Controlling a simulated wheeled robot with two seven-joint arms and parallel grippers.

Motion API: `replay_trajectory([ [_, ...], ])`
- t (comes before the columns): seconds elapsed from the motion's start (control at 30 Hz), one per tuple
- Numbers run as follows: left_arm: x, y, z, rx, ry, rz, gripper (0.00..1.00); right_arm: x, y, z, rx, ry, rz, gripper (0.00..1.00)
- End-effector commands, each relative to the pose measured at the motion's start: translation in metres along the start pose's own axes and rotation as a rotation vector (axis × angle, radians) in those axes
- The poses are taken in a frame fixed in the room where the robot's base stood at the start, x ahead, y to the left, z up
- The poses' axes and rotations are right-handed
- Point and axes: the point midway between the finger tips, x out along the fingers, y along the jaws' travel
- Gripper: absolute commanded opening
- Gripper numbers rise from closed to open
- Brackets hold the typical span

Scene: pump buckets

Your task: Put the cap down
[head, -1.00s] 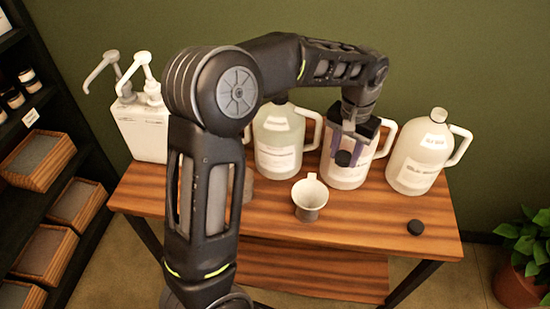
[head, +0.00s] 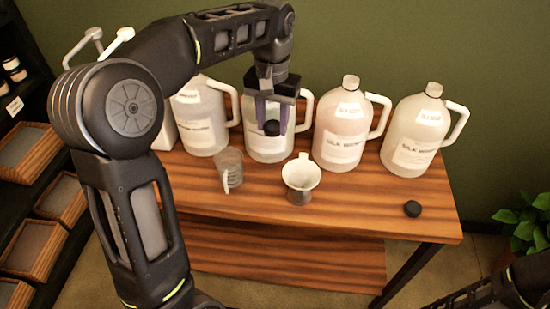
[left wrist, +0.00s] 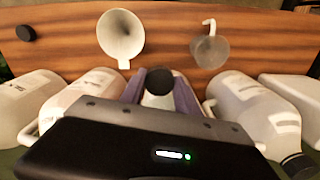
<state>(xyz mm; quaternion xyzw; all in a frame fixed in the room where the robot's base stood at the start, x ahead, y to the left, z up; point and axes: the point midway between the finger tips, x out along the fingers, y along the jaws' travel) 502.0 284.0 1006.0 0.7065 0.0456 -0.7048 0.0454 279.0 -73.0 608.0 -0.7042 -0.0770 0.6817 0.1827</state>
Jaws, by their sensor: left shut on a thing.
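My left gripper (head: 272,122) is shut on a small round black cap (head: 271,128), held above the table in front of the second jug from the left (head: 266,150). The gripper hides this jug's neck. In the left wrist view the cap (left wrist: 160,83) sits between the two purple fingers. A second black cap (head: 412,209) lies on the table's right part; it also shows in the left wrist view (left wrist: 26,33). My right gripper is not in view; only a dark part of my right arm shows at the bottom right.
A white funnel (head: 301,175) and a clear measuring cup (head: 229,168) stand in front of the jugs. Other jugs (head: 342,130) stand to both sides, and a white pump container is mostly hidden behind my arm. The wooden table (head: 360,210) is bare between funnel and loose cap.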

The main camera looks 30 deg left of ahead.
Motion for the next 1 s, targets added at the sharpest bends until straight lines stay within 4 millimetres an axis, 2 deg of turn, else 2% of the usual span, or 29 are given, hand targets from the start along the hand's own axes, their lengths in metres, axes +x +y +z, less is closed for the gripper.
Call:
replay_trajectory([
  [0.3, 0.08, 0.0, 0.002, 0.0, -0.007, 0.0, 0.0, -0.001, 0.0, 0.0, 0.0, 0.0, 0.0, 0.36],
  [0.4, 0.102, 0.0, 0.002, 0.001, -0.006, -0.001, 0.0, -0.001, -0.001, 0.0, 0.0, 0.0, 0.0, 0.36],
  [0.5, 0.116, 0.0, 0.001, 0.0, -0.003, -0.001, 0.0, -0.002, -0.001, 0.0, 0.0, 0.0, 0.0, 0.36],
  [0.6, 0.122, 0.0, 0.001, 0.0, -0.002, -0.001, 0.0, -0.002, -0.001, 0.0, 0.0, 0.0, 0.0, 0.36],
  [0.9, 0.123, 0.0, 0.001, 0.0, -0.001, 0.0, 0.0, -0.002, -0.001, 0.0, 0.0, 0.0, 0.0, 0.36],
  [1.0, 0.131, 0.0, 0.001, 0.0, -0.003, 0.0, 0.0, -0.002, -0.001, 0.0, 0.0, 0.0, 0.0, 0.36],
])
